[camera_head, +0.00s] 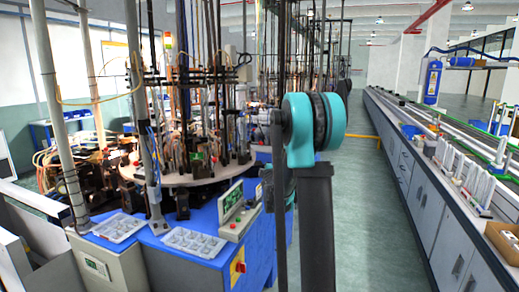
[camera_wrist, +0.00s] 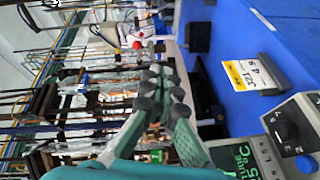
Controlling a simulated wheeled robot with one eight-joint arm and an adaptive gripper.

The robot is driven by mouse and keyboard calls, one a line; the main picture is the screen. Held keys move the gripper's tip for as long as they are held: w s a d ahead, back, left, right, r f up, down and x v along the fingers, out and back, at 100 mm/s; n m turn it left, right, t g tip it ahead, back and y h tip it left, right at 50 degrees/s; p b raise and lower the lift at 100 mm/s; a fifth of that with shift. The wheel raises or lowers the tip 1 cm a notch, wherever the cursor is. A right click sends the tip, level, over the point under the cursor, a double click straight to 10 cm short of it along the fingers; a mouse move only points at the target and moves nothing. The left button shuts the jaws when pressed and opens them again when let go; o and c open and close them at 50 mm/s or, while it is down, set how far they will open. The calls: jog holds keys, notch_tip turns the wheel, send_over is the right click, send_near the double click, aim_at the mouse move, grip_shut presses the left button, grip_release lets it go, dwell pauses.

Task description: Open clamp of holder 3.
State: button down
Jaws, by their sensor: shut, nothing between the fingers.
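My gripper (camera_wrist: 158,92) shows in the wrist view with its dark fingertips together and nothing between them. The fingers point toward the sealing machine, which appears turned on its side there. In the head view the machine's round table (camera_head: 190,176) carries a ring of holders, tubes and burners. My teal arm blocks the head view of the gripper. I cannot tell which holder is number 3, nor whether its clamp is open or shut. The gripper does not visibly hold any clamp.
A blue machine base (camera_head: 190,245) bears clear trays (camera_head: 194,243) and a control panel (camera_head: 231,203). The wrist view shows a yellow-and-white card (camera_wrist: 240,75) and a knobbed control box (camera_wrist: 285,130). A long bench (camera_head: 440,185) lines the right; the aisle floor (camera_head: 365,200) is clear.

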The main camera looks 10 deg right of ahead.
jog(key=w+a+n+t+y, duration=0.2)
jog(key=w+n+t+y, duration=0.1)
jog(key=w+n, duration=0.3)
jog(key=shift+w+r+n, duration=0.3)
jog(key=shift+w+r, duration=0.15)
jog(key=shift+w, duration=0.8)
jog(key=w+d+r, duration=0.2)
jog(key=w, duration=1)
jog(key=shift+w+d, duration=0.35)
jog(key=shift+d, duration=0.05)
